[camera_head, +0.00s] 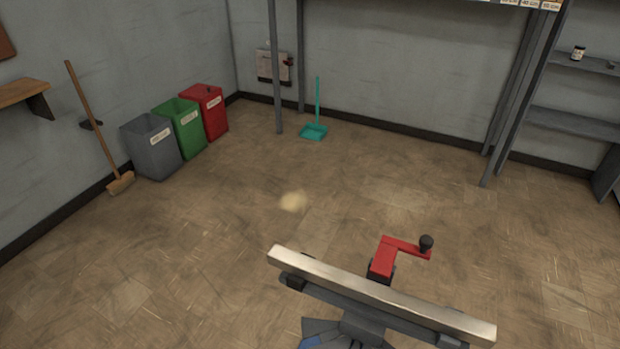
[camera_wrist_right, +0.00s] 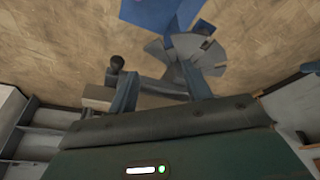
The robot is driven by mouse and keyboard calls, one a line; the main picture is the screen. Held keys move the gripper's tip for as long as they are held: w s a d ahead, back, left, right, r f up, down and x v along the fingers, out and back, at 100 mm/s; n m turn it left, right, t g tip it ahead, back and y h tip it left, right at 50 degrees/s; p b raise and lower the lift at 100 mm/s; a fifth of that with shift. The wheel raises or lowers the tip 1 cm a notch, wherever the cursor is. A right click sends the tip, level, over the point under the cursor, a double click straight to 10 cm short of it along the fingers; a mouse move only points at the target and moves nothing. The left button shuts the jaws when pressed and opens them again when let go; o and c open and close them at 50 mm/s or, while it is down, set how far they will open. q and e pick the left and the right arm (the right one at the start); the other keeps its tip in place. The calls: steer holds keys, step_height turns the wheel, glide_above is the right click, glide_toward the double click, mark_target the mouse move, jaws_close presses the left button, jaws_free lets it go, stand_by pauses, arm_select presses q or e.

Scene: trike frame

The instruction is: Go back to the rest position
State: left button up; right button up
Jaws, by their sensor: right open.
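My right gripper (camera_wrist_right: 160,86) shows in the right wrist view, with two bluish fingers spread apart and nothing visible between them. Beyond the fingers is a grey fan-shaped part (camera_wrist_right: 178,68) with a blue piece (camera_wrist_right: 150,12) near it. In the head view a long pale metal bar (camera_head: 375,293) lies slantwise at the bottom, on a dark mount. A red crank (camera_head: 386,256) with a black knob (camera_head: 426,243) stands behind the bar. Neither gripper shows in the head view.
Grey (camera_head: 152,150), green (camera_head: 182,130) and red (camera_head: 206,112) bins stand along the left wall beside a broom (camera_head: 95,130). A teal dustpan (camera_head: 314,131) is at the back. Shelves (camera_head: 575,122) stand at the right. The floor (camera_head: 230,235) between is clear.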

steer(key=w+a+f+t+y, duration=0.3)
steer(key=w+a+f+t, duration=0.2)
steer(key=a+f+t, duration=0.1)
steer(key=shift+w+a+f+n+t, duration=0.15)
steer(key=shift+w+n+t, duration=0.15)
steer(key=shift+t, duration=0.2)
